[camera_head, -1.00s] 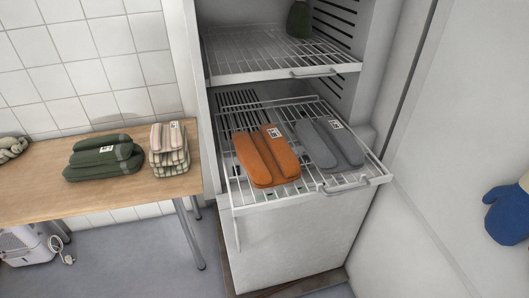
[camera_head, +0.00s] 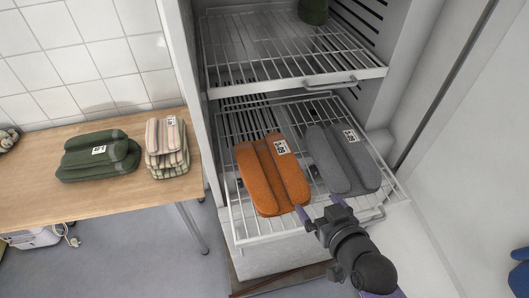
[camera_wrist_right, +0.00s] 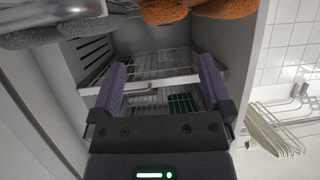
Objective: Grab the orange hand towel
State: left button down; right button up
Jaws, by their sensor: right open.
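The orange hand towel (camera_head: 268,178) lies folded on the left of the pulled-out lower wire shelf (camera_head: 237,222), with a white label near its back end. In the right wrist view, part of the orange towel (camera_wrist_right: 222,8) shows at the top edge. My right gripper (camera_head: 320,207) is open and empty at the front of this shelf, close to the orange towel's front right corner. Its two purple fingers stand apart in the right wrist view (camera_wrist_right: 163,75). My left gripper is not in view.
A grey folded towel (camera_head: 343,160) lies right beside the orange one; it also shows in the wrist view (camera_wrist_right: 60,32). An upper wire shelf (camera_head: 285,85) overhangs behind. A wooden table (camera_head: 90,210) at left holds a green towel (camera_head: 95,160) and striped cloths (camera_head: 168,150).

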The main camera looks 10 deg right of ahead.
aim_at(299, 183)
jog(key=shift+w+a+f, duration=0.15)
jog(key=shift+w+f, duration=0.05)
jog(key=shift+w, duration=0.5)
jog(key=b+x, duration=0.1)
jog(key=x, duration=0.3)
jog(key=b+x, duration=0.1)
jog(key=x, duration=0.3)
jog(key=shift+a+b, duration=0.2)
jog(key=shift+b, duration=0.15)
jog(key=shift+w, duration=0.2)
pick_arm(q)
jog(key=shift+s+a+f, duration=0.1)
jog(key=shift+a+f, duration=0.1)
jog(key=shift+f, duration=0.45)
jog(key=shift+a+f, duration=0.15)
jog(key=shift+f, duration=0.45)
pick_arm(e)
jog(key=shift+r, duration=0.1)
jog(key=shift+s, duration=0.1)
jog(key=shift+c, duration=0.3)
